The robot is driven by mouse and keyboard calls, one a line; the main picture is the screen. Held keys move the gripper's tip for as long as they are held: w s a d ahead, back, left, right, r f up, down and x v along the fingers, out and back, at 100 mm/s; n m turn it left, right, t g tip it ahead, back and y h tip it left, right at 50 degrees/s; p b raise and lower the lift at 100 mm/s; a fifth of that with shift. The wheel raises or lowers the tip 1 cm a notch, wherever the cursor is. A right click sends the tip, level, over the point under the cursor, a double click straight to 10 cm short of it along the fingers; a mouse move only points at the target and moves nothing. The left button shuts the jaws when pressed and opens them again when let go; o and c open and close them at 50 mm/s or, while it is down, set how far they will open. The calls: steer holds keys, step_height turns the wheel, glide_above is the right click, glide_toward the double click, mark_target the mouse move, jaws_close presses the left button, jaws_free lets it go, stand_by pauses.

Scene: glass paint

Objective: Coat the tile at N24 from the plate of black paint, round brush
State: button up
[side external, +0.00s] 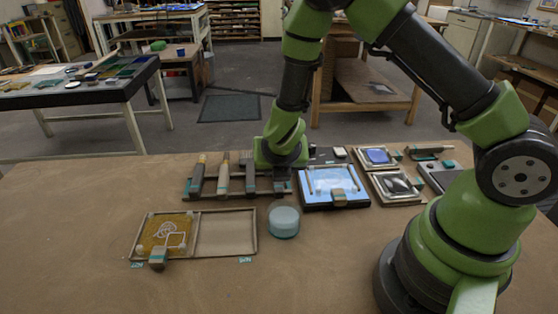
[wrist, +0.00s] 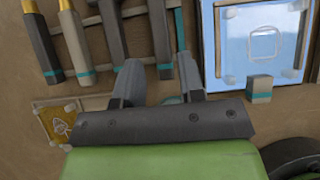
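My gripper (wrist: 158,82) is over the tool rack (side external: 233,193); its two fingers stand apart in the wrist view with nothing clearly held between them. Several handled tools lie in the rack, one dark handle (wrist: 160,32) just beyond the finger gap; I cannot tell which is the round brush. The plate of black paint (side external: 394,184) lies right of the light box. An amber tile (side external: 166,233) with white line drawing lies in the left half of a tray (side external: 256,230). A pale blue tile (side external: 335,181) lies on the light box. Labels are too small to read.
A blue paint plate (side external: 376,156) is behind the black one. Small blocks sit at the tray front (side external: 157,258) and light box front (side external: 339,197). The tray's right half and the front table are clear.

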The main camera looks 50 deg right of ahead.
steer(key=shift+x, duration=3.25)
steer(key=shift+s+a+f, duration=0.15)
steer(key=shift+s, duration=0.05)
jaws_close()
steer(key=shift+r, duration=3.5)
